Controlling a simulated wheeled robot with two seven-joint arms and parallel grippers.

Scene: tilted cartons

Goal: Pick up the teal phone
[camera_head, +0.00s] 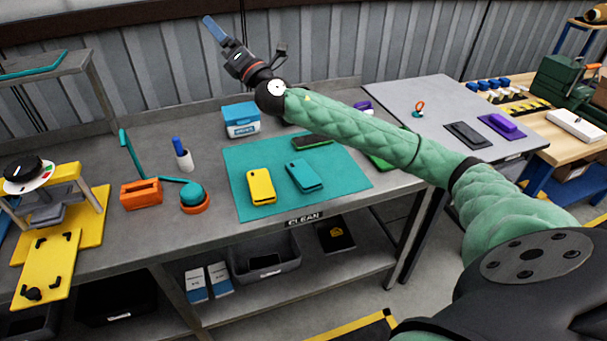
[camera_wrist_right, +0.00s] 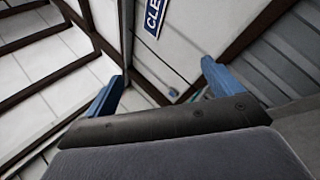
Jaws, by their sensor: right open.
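The teal phone (camera_head: 304,175) lies flat on the teal mat (camera_head: 235,155) on the grey workbench, right of a yellow phone (camera_head: 261,186). It is in full view in the head view and nothing covers it. My right gripper (camera_head: 211,24) is raised above the back of the bench, up and left of the phone and far from it, with its blue fingers pointing up. In the right wrist view its two fingers (camera_wrist_right: 163,73) stand apart with nothing between them; only wall, ceiling beams and part of a sign show beyond. My left gripper is not in view.
A dark phone with a green edge (camera_head: 312,141) lies at the mat's back. My right arm crosses over the mat's right side, partly hiding a green item (camera_head: 380,161). A blue-lidded box (camera_head: 241,120), pen cup (camera_head: 183,157) and orange holder (camera_head: 141,194) stand nearby.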

